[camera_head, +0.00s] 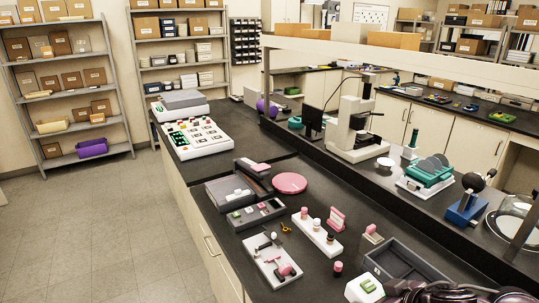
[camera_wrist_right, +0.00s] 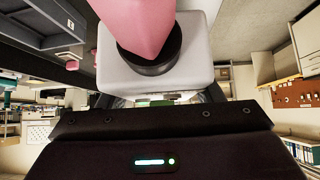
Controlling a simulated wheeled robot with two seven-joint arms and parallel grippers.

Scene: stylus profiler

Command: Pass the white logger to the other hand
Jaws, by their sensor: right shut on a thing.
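The white logger (camera_head: 364,289) shows at the bottom edge of the head view, a pale block with a green patch, cut off by the frame. In the right wrist view the white block (camera_wrist_right: 200,65) fills the upper middle, close to the camera. My right gripper (camera_wrist_right: 157,100) is shut on it, its jaws largely hidden behind the dark housing. A pink rounded piece (camera_wrist_right: 135,20) with a black collar overlaps the block's face there; I cannot tell whether it is attached. My dark arm shows right of the logger in the head view. My left gripper is in neither view.
A dark grey open tray (camera_head: 405,265) lies just beyond the logger. A white strip with small bottles (camera_head: 318,236), a white tool tray (camera_head: 272,262) and a pink disc (camera_head: 289,183) occupy the black bench. A microscope (camera_head: 355,128) and a raised shelf stand behind.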

